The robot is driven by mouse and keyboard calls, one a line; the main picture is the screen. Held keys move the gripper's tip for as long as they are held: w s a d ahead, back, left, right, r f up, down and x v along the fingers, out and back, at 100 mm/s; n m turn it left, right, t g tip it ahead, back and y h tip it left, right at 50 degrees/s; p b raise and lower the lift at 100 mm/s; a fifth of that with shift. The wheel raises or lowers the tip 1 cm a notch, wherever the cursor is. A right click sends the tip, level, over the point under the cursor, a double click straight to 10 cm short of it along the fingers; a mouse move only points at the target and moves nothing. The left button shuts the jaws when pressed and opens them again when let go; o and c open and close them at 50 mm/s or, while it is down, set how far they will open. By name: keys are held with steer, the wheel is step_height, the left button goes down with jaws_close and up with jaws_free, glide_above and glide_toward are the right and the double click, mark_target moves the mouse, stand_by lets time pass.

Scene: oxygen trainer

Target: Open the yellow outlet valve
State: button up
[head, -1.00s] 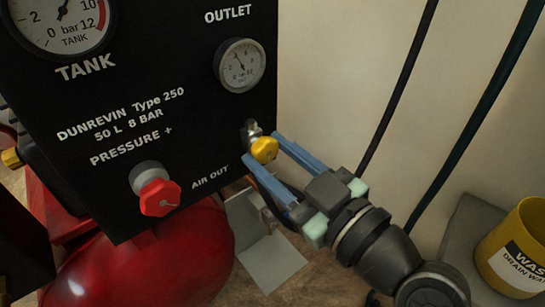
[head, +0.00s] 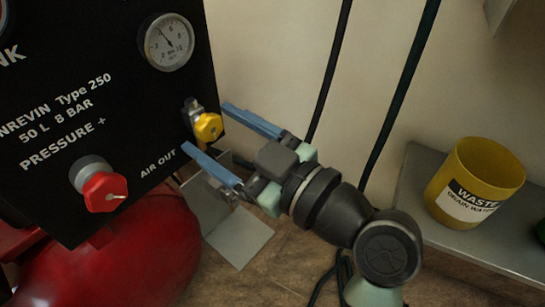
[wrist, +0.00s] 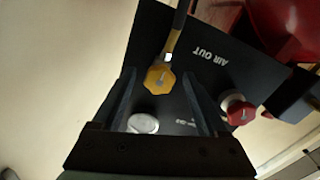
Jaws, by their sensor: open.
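The yellow outlet valve knob (head: 208,127) sits on a metal fitting at the right edge of the black panel (head: 150,110), above the AIR OUT label. It also shows in the wrist view (wrist: 160,79), ahead of the fingers and roughly between their lines. My gripper (head: 210,128) is open, its two blue fingers apart and pointing at the panel. In the head view the fingertips lie to either side of the knob. Whether they reach level with it in depth I cannot tell. Nothing is held.
A red knob (head: 103,192) is on the panel left of the valve, and a gauge (head: 167,42) is above it. A red tank (head: 140,260) is below. Dark cables (head: 330,70) hang on the wall behind my arm. A yellow waste bucket (head: 475,180) stands on a grey shelf (head: 440,230) at right.

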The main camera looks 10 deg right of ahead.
steer(key=p+v, duration=0.5)
steer(key=v, duration=0.7)
steer(key=shift+s+d, duration=0.2)
steer(key=shift+s, duration=0.05)
